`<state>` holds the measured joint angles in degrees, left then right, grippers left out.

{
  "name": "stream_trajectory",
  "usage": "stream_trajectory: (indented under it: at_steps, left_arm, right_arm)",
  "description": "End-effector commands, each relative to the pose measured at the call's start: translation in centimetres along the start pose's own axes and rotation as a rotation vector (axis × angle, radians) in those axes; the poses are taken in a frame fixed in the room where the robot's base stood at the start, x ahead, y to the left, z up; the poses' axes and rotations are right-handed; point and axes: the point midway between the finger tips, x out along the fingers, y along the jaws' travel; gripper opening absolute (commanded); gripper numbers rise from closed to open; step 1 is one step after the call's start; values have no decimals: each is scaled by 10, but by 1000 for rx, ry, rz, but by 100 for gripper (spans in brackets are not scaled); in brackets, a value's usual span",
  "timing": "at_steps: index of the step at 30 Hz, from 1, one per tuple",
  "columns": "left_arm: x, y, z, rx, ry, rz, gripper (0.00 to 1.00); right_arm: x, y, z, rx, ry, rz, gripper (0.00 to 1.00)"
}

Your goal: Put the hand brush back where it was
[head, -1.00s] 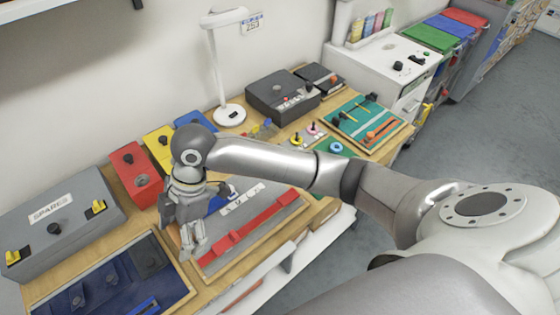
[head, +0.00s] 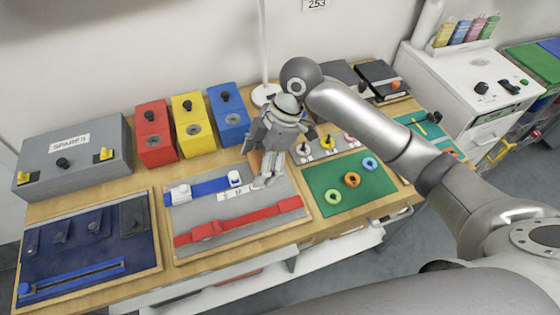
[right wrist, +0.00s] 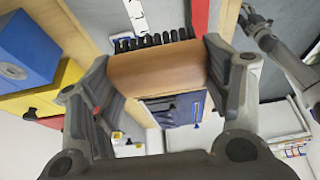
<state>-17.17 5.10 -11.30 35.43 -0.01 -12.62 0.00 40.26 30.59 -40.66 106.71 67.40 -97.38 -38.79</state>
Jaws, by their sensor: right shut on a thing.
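The hand brush (right wrist: 155,68), a wooden block with black bristles along one edge, is between the fingers of my right gripper (right wrist: 165,85) in the right wrist view. In the head view my right gripper (head: 266,168) is over the back right corner of the grey board (head: 240,207), shut on the brush. Only a brown bit of the brush (head: 255,161) shows there; the gripper hides the rest. Its height over the table is hard to tell. My left gripper (right wrist: 257,27) appears at the upper right of the right wrist view; its opening is unclear.
Red (head: 153,133), yellow (head: 192,122) and blue (head: 228,114) boxes stand behind the boards. Blue and red straps lie on the grey board. A green board (head: 325,199) with rings is at right, a navy board (head: 83,272) at left. A lamp (head: 264,95) stands behind.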

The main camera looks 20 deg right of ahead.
Motion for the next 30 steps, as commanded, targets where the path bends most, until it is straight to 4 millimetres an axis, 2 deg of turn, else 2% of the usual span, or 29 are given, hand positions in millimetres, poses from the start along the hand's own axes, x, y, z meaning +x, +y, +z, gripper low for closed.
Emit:
stream_trajectory:
  at_steps: [3,10,16,24,30]
  left_arm:
    - [-12,-3,0,0,-1,-4,44]
    - [-20,4,-3,-3,1,5,44]
    - [-22,15,-5,-3,4,18,44]
    - [-39,11,-7,0,5,15,44]
    - [-38,8,-6,1,5,11,44]
  right_arm:
    - [0,19,27,8,-2,-1,52]
    - [30,40,66,4,-1,-1,52]
    - [39,47,78,0,1,1,52]
    - [66,49,93,1,-1,-1,52]
    - [71,50,95,-2,0,2,52]
